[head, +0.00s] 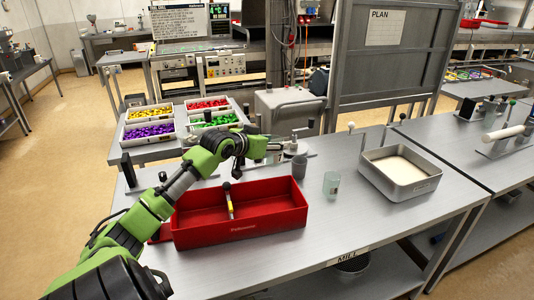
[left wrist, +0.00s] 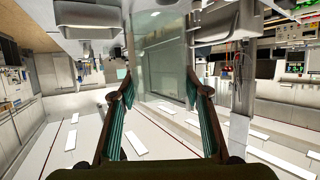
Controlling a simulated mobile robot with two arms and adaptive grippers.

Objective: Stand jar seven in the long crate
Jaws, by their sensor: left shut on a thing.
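My left gripper (head: 277,148) is at the back of the bench, just behind the right part of the red long crate (head: 240,229). In the left wrist view its two fingers (left wrist: 161,92) are closed on the sides of a see-through glass jar (left wrist: 160,62). The jar is hard to make out in the head view, and no number can be read on it in the left wrist view. A yellow and black handled tool (head: 229,202) stands tilted inside the crate. The rest of the crate's visible floor is bare. My right gripper is not in view.
A pale glass jar (head: 332,185) stands right of the crate, with a grey cup (head: 300,166) behind it. A metal tray (head: 399,181) of pale material is farther right. Bins of coloured pieces (head: 150,131) stand behind. The bench front right is clear.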

